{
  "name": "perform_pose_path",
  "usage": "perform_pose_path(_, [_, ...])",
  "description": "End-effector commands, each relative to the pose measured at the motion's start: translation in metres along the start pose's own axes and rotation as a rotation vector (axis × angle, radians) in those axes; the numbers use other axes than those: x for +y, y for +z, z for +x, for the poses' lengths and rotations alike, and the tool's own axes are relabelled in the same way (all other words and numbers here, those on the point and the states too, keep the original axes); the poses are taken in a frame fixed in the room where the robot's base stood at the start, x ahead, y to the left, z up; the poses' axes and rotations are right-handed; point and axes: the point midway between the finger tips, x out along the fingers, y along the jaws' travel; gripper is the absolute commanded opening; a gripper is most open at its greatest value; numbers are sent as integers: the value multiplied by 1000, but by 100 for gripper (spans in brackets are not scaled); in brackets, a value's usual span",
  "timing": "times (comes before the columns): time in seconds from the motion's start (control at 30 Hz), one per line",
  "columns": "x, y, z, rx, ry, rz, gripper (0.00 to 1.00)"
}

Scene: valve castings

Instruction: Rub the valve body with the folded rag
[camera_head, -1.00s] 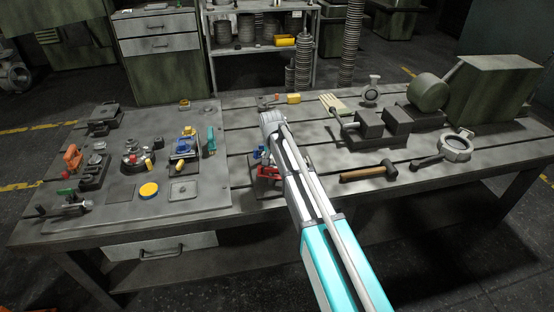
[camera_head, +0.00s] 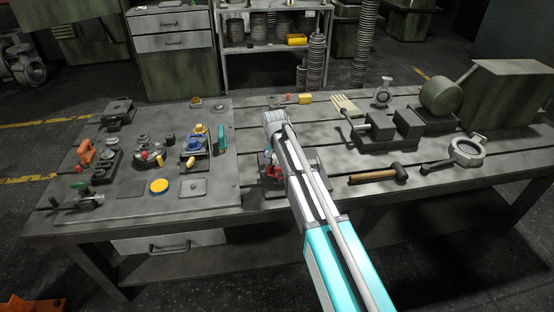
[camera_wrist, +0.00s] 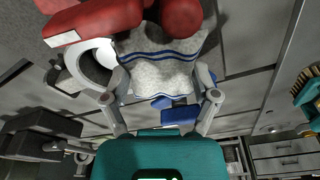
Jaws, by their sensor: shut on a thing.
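The folded rag (camera_wrist: 158,70) is pale grey with dark blue stripes, in the upper middle of the wrist view. My gripper (camera_wrist: 160,82) is shut on it, one finger at each side. The red valve body (camera_wrist: 105,18) is at the top of the wrist view, with a pale ring-shaped face at its left. The rag overlaps its edge in the picture; I cannot tell whether they touch. In the head view the red valve body (camera_head: 272,172) shows beside my arm, partly hidden. My gripper and the rag are hidden there behind my arm.
A hammer (camera_head: 378,174), a grey vise (camera_head: 385,130) and a ring-shaped casting (camera_head: 466,152) lie right of my arm. A plate (camera_head: 125,205) with several small parts and tools is on the left. A blue part (camera_wrist: 182,114) shows behind the rag.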

Motion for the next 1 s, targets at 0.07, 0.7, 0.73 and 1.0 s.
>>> perform_pose_path(0.07, [0, -1, -9, 0, 0, 0, 39])
perform_pose_path(0.7, [0, -8, -52, 0, 0, 0, 39])
perform_pose_path(0.73, [0, -8, -54, 0, 0, 0, 39])
perform_pose_path(1.0, [0, -8, -54, 0, 0, 0, 39])
